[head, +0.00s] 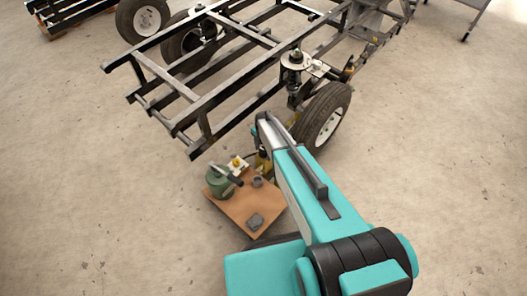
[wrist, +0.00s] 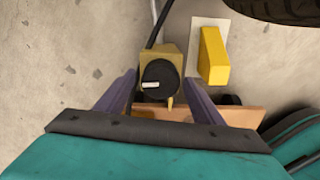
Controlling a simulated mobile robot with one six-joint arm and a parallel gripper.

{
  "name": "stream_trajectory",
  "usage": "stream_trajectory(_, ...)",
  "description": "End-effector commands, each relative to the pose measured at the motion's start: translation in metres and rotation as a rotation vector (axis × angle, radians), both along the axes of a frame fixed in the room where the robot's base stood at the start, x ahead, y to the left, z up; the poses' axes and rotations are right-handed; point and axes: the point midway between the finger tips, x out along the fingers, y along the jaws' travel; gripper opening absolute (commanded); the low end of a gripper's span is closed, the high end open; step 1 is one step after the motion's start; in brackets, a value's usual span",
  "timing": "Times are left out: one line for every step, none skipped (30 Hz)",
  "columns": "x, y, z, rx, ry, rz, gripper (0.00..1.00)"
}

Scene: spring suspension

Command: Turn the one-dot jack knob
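In the wrist view, a round black knob (wrist: 160,76) with a short white mark sits on a yellow jack body (wrist: 173,53). I cannot make out any dots on it. My gripper (wrist: 160,79) is open, with one purple finger on each side of the knob. Gaps show between the fingers and the knob, and I cannot tell how deep the fingers reach. In the head view, my arm hides the gripper and the knob; a bit of yellow (head: 262,163) shows beside the arm, by the frame.
A yellow block (wrist: 213,55) on a white plate stands right of the knob. A brown board (head: 238,208) holds a green canister (head: 217,184), a small dark cup (head: 257,182) and a grey block (head: 256,220). A black frame (head: 204,103) and wheel (head: 322,118) stand behind. Left floor is clear.

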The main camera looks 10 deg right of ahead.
Motion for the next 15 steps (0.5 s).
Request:
stream_trajectory(0.000, 0.000, 0.000, 0.000, 0.000, 0.000, 0.62)
stream_trajectory(0.000, 0.000, 0.000, 0.000, 0.000, 0.000, 0.62)
stream_trajectory(0.000, 0.000, 0.000, 0.000, 0.000, 0.000, 0.62)
stream_trajectory(0.000, 0.000, 0.000, 0.000, 0.000, 0.000, 0.62)
stream_trajectory(0.000, 0.000, 0.000, 0.000, 0.000, 0.000, 0.62)
stream_trajectory(0.000, 0.000, 0.000, 0.000, 0.000, -0.001, 0.62)
stream_trajectory(0.000, 0.000, 0.001, 0.000, 0.000, -0.001, 0.62)
stream_trajectory(0.000, 0.000, 0.001, 0.000, 0.000, -0.001, 0.62)
stream_trajectory(0.000, 0.000, 0.003, 0.000, 0.000, -0.001, 0.62)
stream_trajectory(0.000, 0.000, 0.004, 0.000, 0.000, -0.001, 0.62)
stream_trajectory(0.000, 0.000, 0.006, 0.000, -0.001, -0.001, 0.62)
stream_trajectory(0.000, 0.000, 0.008, 0.000, -0.001, -0.001, 0.62)
stream_trajectory(0.000, 0.000, 0.011, 0.000, -0.001, -0.001, 0.62)
stream_trajectory(0.000, 0.000, 0.014, 0.000, -0.001, -0.001, 0.62)
stream_trajectory(0.000, 0.000, 0.018, 0.000, -0.001, -0.001, 0.62)
